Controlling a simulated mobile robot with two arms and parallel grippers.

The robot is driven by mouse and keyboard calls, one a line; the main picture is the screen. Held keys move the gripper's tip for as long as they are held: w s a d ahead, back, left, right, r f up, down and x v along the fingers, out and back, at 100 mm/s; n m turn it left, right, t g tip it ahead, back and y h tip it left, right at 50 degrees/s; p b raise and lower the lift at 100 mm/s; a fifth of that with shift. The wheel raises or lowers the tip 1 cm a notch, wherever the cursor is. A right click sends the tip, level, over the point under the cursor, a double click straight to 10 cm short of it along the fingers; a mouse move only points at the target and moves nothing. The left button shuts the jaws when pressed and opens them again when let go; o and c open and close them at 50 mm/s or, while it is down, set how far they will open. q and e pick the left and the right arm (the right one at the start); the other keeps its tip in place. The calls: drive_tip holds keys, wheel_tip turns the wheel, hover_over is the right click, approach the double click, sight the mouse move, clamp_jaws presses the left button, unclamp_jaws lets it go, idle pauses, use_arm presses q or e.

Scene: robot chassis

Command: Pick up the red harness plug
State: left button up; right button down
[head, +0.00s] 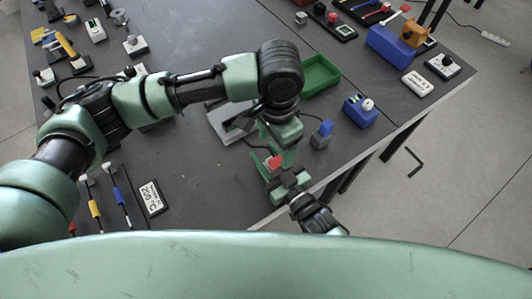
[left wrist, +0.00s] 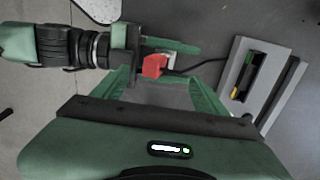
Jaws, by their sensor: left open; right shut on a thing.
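The red harness plug (head: 274,162) is in my right gripper (head: 274,168), near the table's front edge. It also shows in the left wrist view (left wrist: 154,66), where my right gripper (left wrist: 160,58) comes in from the left and is shut on it. A dark cable runs from the plug towards a grey fixture (left wrist: 236,68). My left gripper (head: 280,150) points down just above the plug. In the left wrist view its two green fingers (left wrist: 165,84) are spread, with the plug near the gap between their tips. The left gripper's body partly hides the contact in the head view.
A small grey-blue block (head: 321,135) is close beside the grippers.

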sight(276, 158)
use_arm(q)
drive_tip(key=shift+r, duration=0.15)
drive_tip(key=shift+c, duration=0.3)
drive_tip(key=c, duration=0.4)
drive_tip(key=m, duration=0.1)
drive_tip(key=r+m, duration=0.1)
drive_tip(key=m, duration=0.1)
drive_tip(key=shift+r+m, duration=0.15)
drive_tip(key=shift+m, duration=0.15)
drive_tip(key=m, duration=0.1)
drive_tip(key=r+m, duration=0.1)
drive_tip(key=m, duration=0.3)
drive_tip(key=shift+r, duration=0.4)
drive_tip(key=m, duration=0.1)
drive_tip(key=r+m, duration=0.1)
drive_tip(key=m, duration=0.2)
drive_tip(key=shift+s+d+r+m, duration=0.1)
drive_tip(key=shift+s+r+m, duration=0.05)
drive_tip(key=shift+r+m, duration=0.15)
wheel_tip(276, 158, down, 11)
drive_tip(key=m, duration=0.4)
drive_tip(key=shift+s+d+r+m, duration=0.1)
drive_tip(key=shift+s+r+m, duration=0.05)
drive_tip(key=shift+m, duration=0.25)
